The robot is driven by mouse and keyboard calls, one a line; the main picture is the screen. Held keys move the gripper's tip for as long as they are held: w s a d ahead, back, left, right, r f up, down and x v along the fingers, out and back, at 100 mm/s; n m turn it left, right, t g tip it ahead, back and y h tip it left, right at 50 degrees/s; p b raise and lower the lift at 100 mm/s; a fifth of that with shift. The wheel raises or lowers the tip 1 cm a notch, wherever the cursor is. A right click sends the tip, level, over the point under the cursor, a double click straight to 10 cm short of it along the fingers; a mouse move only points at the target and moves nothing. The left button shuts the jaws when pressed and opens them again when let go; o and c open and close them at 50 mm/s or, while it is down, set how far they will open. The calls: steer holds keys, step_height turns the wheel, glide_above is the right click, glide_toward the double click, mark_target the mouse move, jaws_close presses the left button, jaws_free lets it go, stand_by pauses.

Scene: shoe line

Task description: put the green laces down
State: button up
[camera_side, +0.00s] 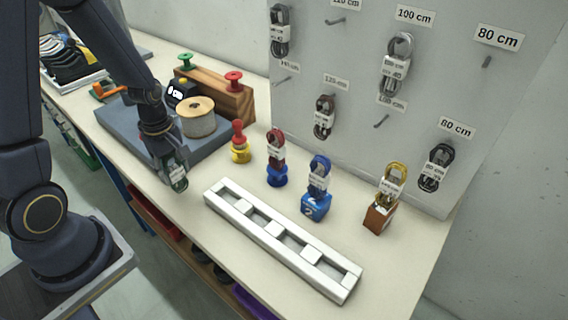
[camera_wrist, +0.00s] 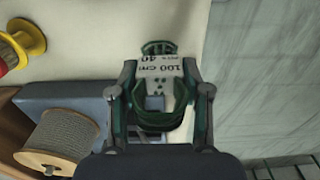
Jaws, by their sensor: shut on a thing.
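The green laces (camera_wrist: 160,118) are a looped bundle with a white paper band printed "100 cm" and "40". My gripper (camera_wrist: 158,82) is shut on them, one finger on each side of the band. In the side view my gripper (camera_side: 173,165) points down by the table's front edge, left of the white slotted rack, with the green laces (camera_side: 179,183) at its tip.
The white rack (camera_side: 222,202) has several empty slots. Behind it stand lace bundles on a blue spool (camera_side: 277,178), a blue block (camera_side: 316,207) and a brown block (camera_side: 377,219). A cord spool (camera_side: 198,122) sits on a grey base (camera_side: 118,121). Hanging laces line the pegboard (camera_side: 300,60).

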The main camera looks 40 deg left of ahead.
steer(key=shift+f, duration=0.8)
steer(key=shift+f, duration=0.15)
steer(key=o, duration=1)
